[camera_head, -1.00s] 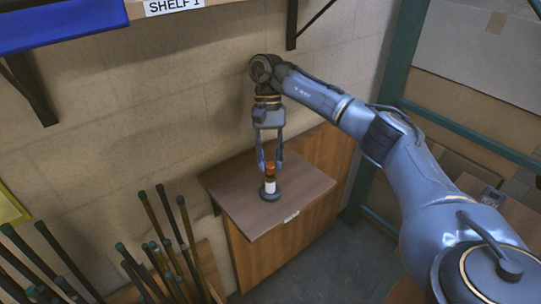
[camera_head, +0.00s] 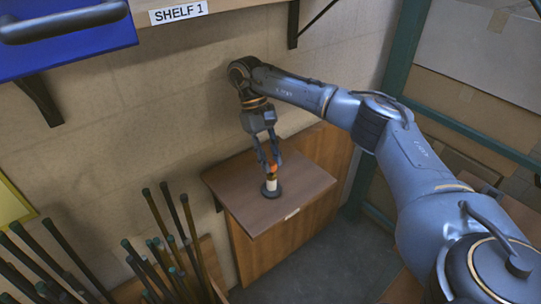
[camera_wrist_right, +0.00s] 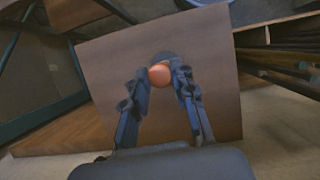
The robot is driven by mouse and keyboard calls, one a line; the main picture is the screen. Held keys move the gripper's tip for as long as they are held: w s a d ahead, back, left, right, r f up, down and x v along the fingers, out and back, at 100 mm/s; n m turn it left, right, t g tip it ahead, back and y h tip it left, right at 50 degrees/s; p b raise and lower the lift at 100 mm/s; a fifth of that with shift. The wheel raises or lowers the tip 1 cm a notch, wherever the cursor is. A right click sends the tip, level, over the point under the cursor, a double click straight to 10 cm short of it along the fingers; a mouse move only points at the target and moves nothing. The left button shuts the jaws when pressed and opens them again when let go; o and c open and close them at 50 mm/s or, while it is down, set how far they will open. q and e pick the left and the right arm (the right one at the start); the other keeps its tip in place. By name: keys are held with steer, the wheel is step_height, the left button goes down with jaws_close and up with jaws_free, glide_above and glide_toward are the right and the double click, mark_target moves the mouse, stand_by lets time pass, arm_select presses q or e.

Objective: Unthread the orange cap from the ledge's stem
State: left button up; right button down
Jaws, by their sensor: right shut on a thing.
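The orange cap (camera_head: 273,169) sits at the top of the white stem (camera_head: 271,185), which stands upright on a dark round base on the wooden ledge (camera_head: 300,186). My right gripper (camera_head: 269,166) comes down from above, tilted, and is shut on the cap. In the right wrist view the round orange cap (camera_wrist_right: 160,75) lies between the two fingertips of my right gripper (camera_wrist_right: 161,80), with the dark base (camera_wrist_right: 165,57) partly showing behind it. The cap hides the stem there. Whether cap and stem still touch is too small to tell. My left gripper is not in view.
Several dark rods (camera_head: 165,245) stand upright at the lower left, beside the ledge. A blue bin (camera_head: 65,40) and the shelf labelled SHELF 1 (camera_head: 230,4) are at the upper left. The ledge is otherwise clear. A green frame post (camera_head: 398,85) stands behind my right arm.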

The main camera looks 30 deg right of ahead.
steer(key=shift+f+n, duration=0.1)
steer(key=shift+n, duration=0.2)
steer(key=n+h, duration=0.1)
steer(key=n, duration=0.1)
steer(key=shift+a+n, duration=0.15)
steer(key=shift+n, duration=0.15)
steer(key=c, duration=1.2)
jaws_free()
